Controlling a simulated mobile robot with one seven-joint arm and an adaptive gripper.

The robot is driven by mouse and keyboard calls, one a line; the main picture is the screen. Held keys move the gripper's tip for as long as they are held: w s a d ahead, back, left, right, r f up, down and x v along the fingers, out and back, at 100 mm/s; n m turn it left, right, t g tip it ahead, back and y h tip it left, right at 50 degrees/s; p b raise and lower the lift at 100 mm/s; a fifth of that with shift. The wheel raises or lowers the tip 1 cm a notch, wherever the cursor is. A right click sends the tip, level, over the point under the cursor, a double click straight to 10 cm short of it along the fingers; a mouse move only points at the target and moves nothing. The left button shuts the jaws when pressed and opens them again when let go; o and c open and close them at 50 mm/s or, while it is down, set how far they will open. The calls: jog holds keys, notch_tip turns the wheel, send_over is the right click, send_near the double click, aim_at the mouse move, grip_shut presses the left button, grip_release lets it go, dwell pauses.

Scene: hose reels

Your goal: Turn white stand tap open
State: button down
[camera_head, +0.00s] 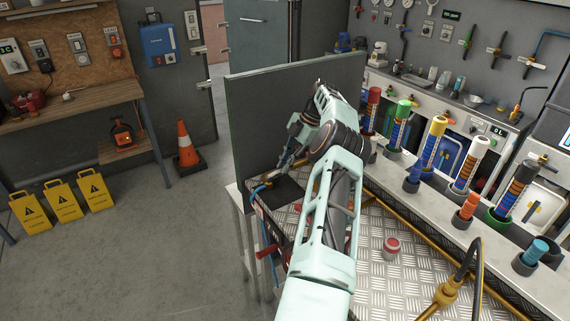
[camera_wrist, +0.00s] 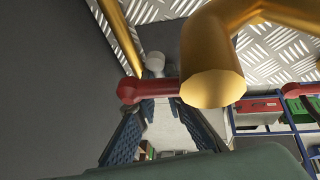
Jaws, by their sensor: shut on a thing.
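In the wrist view a thick brass pipe (camera_wrist: 212,75) with a cut-off end fills the top right. A red bar with a rounded end (camera_wrist: 131,91) runs left from it. A small white knob (camera_wrist: 155,60) shows just beyond the bar; I take it for part of the white tap's handle. My gripper (camera_wrist: 161,105) has its two blue ribbed fingers at the red bar, shut on a handle. The bar hides the exact contact. In the head view my gripper (camera_head: 283,167) is at the bench's far left corner, beside brass fittings and blue hose; the tap cannot be made out there.
A dark upright panel (camera_head: 300,110) stands close behind my gripper. The metal-topped bench (camera_head: 405,270) carries a red-and-white can (camera_head: 391,247) and a long brass pipe. Several coloured tubes (camera_head: 433,140) stand along the right.

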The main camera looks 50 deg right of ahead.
jog(key=shift+s+d, duration=0.1)
jog(key=shift+d, duration=0.25)
jog(key=c, duration=2)
grip_release()
jog(key=shift+a, duration=0.15)
jog(key=shift+r, duration=0.1)
notch_tip(320, 180, up, 10)
jog(key=shift+f, duration=0.1)
